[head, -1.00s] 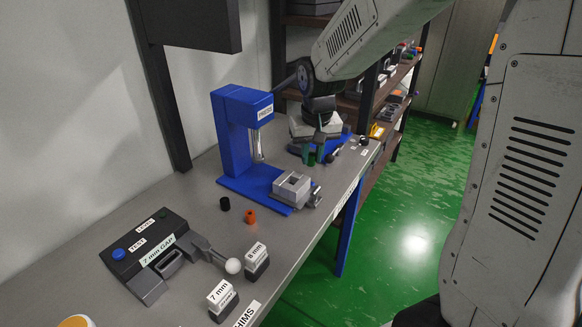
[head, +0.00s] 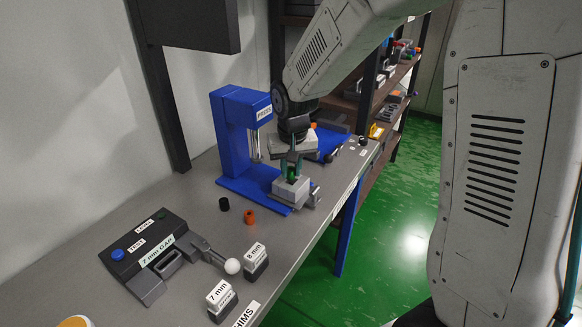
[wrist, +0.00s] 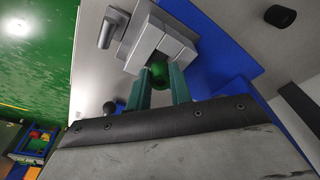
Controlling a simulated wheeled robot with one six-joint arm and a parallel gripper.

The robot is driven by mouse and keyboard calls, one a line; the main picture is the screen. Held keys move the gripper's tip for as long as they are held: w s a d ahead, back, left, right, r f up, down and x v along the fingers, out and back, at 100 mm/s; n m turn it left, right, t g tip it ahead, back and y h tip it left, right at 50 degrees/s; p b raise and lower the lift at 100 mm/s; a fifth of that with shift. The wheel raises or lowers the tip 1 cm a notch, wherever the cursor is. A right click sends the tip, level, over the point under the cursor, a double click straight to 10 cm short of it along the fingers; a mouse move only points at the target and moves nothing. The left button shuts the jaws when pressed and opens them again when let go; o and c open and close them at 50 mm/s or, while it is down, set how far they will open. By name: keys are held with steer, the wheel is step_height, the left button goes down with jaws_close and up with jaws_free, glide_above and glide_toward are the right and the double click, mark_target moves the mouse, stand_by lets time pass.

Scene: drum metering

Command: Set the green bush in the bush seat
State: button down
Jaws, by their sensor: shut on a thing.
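The green bush (wrist: 159,75) is between the fingers of my gripper (wrist: 158,88) in the wrist view, and my gripper is shut on it. In the head view my gripper (head: 292,172) points down directly over the grey bush seat (head: 290,192), a block with a clamp on the blue press base. The wrist view shows the seat (wrist: 172,47) just beyond the bush. The bush is at or just above the seat's opening; I cannot tell whether it has entered. The fingers partly hide the opening.
The blue press (head: 232,130) stands left of my gripper. A black bush (head: 224,204) and an orange bush (head: 250,217) stand on the bench in front. A gap gauge (head: 150,250) and two shim blocks (head: 256,260) are nearer. The arm passes close to the shelf.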

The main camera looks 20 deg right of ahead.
steer(key=shift+f, duration=0.15)
steer(key=c, duration=1.3)
jaws_free()
steer(key=shift+o, duration=0.2)
step_height(320, 180, up, 12)
steer(key=s, duration=0.2)
steer(key=s+d+r+n, duration=0.1)
steer(key=s, duration=1.3)
steer(key=s+d+r, duration=0.1)
steer(key=s+d, duration=0.1)
steer(key=s, duration=1.2)
steer(key=shift+n+g, duration=0.3)
steer(key=shift+n, duration=0.1)
